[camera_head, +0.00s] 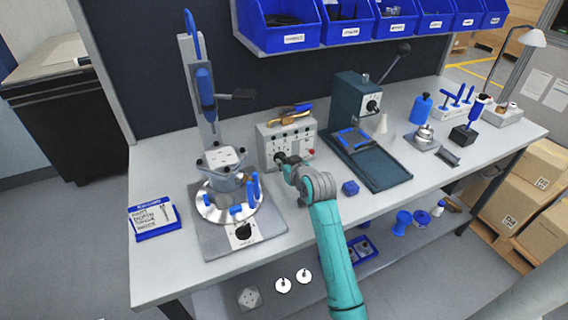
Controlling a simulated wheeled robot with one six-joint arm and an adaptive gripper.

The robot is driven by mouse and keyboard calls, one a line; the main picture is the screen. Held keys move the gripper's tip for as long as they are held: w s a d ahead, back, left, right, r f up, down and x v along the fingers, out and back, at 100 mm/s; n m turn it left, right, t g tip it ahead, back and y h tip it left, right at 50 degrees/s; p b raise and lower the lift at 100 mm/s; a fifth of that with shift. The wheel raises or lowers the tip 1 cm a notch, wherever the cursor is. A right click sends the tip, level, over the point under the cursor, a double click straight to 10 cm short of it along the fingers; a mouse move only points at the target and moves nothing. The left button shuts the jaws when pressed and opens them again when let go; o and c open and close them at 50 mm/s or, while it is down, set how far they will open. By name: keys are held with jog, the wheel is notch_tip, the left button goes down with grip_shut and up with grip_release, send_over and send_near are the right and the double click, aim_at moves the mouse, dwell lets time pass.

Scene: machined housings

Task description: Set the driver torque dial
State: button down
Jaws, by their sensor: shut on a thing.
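A pale control box (301,132) with several small knobs and a red button stands on the bench, left of centre. My gripper (281,158) is at the lower left of its front panel. It is shut on a dial there, which the gripper hides almost wholly. The dial's setting cannot be read. A blue-handled driver (205,88) hangs upright on the stand at the left, above a round metal fixture.
The round fixture (215,212) with blue clamps and a front knob (242,231) stands close left of my arm. A green press (357,100) stands to the right. A small blue part (350,187) lies near my arm. Blue bins (290,38) overhang the back.

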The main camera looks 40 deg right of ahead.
dwell(0.3)
jog(key=c, duration=1.2)
grip_release()
jog(key=v, duration=1.2)
jog(key=shift+d, duration=0.1)
